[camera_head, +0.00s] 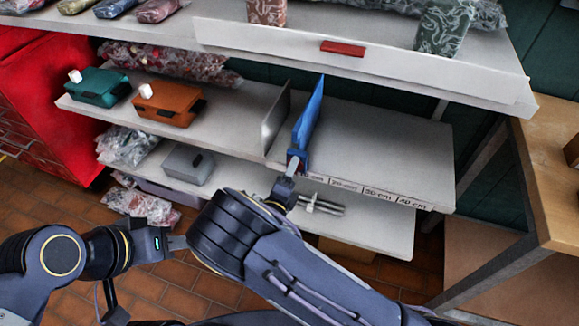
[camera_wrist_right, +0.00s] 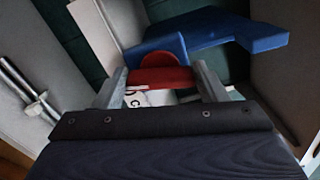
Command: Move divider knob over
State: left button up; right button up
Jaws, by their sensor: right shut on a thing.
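A blue divider (camera_head: 309,115) stands upright on the middle shelf (camera_head: 385,145), to the right of a grey divider plate (camera_head: 276,122). Its red knob (camera_wrist_right: 160,78) is at the shelf's front edge, and the gripper mostly hides it in the head view. My right gripper (camera_head: 291,166) is shut on the knob. In the right wrist view the knob sits between its two fingers, with the blue divider (camera_wrist_right: 215,33) behind. A label strip (camera_head: 370,190) along the shelf edge reads 20 cm, 30 cm and 40 cm. My left gripper (camera_head: 177,242) is far from the divider; its jaw opening is unclear.
A teal case (camera_head: 98,88) and an orange case (camera_head: 168,103) stand left on the middle shelf. The shelf is clear right of the blue divider. Metal rods (camera_head: 322,204) lie on the lower shelf. A wooden bench (camera_head: 550,180) stands right. The upper shelf (camera_head: 360,58) hangs above.

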jog(key=shift+n+p, duration=0.7)
jog(key=shift+n, duration=0.6)
jog(key=shift+f, duration=0.15)
jog(key=o, duration=1)
jog(key=shift+s, duration=0.1)
jog(key=v, duration=0.7)
jog(key=shift+s+a, duration=0.15)
jog(key=shift+s, duration=0.2)
